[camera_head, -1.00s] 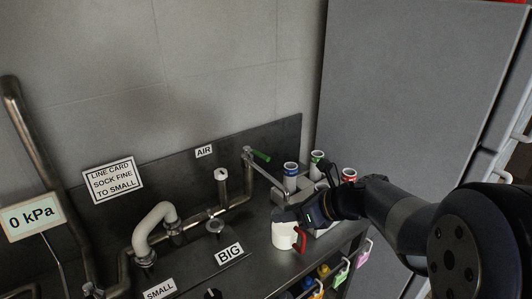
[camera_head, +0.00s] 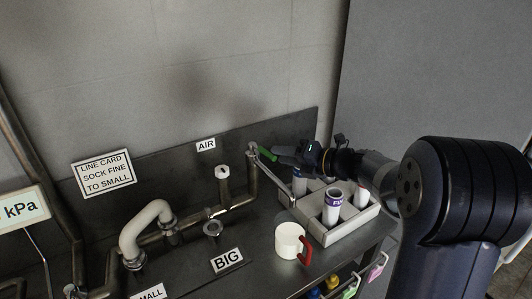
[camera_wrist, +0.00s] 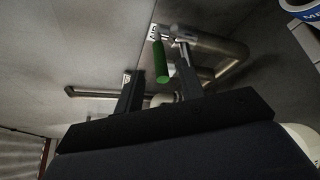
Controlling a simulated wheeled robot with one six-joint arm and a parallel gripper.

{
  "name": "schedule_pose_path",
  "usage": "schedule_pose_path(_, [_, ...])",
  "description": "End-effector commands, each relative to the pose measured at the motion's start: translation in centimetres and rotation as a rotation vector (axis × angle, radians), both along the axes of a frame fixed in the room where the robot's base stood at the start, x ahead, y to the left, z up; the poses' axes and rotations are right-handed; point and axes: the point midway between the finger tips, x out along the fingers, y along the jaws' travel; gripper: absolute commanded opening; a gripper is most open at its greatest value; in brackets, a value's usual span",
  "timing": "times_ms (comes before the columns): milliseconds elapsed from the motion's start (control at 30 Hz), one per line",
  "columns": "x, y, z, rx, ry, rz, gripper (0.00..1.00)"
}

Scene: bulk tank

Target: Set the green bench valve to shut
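The green bench valve handle (camera_head: 267,153) sticks out from the pipe near the back panel, right of the AIR label. In the wrist view the green handle (camera_wrist: 161,63) hangs from a metal fitting at the top of a bent pipe. My gripper (camera_head: 279,153) is at the handle's right end in the head view. In the wrist view my gripper (camera_wrist: 158,84) has its two dark fingers apart, with the handle's lower end between them in the picture. I see gaps on both sides, so it is not clamped. The head view hides the fingertips' exact depth.
A white mug with a red handle (camera_head: 289,240) stands on the bench. A grey rack (camera_head: 350,229) with several tubes is right of it, below my arm. Pipes with a white hose (camera_head: 142,226) run left. A pressure display (camera_head: 22,211) is at far left.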

Motion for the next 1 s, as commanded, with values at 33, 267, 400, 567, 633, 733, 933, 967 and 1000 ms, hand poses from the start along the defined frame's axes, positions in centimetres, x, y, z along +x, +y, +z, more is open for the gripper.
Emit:
schedule_pose_path(33, [0.5,1.0,-0.3,-0.001,0.001,0.004,0.37])
schedule_pose_path(267, [2.3,4.1,-1.1,-0.001,0.0,0.003,0.37])
schedule_pose_path(400, [2.9,5.0,-1.3,-0.002,-0.001,0.001,0.37])
schedule_pose_path(567, [3.1,5.3,-1.3,-0.002,-0.001,0.0,0.37])
schedule_pose_path(633, [3.1,5.3,-1.3,-0.002,-0.001,0.0,0.37])
schedule_pose_path(733, [3.1,5.2,-1.3,-0.002,-0.001,0.0,0.37])
schedule_pose_path(933, [3.0,5.2,-1.3,-0.002,-0.001,0.0,0.21])
schedule_pose_path(967, [3.0,5.2,-1.3,-0.002,-0.001,0.0,0.18])
schedule_pose_path(1000, [3.0,5.2,-1.3,-0.002,-0.001,0.0,0.15])
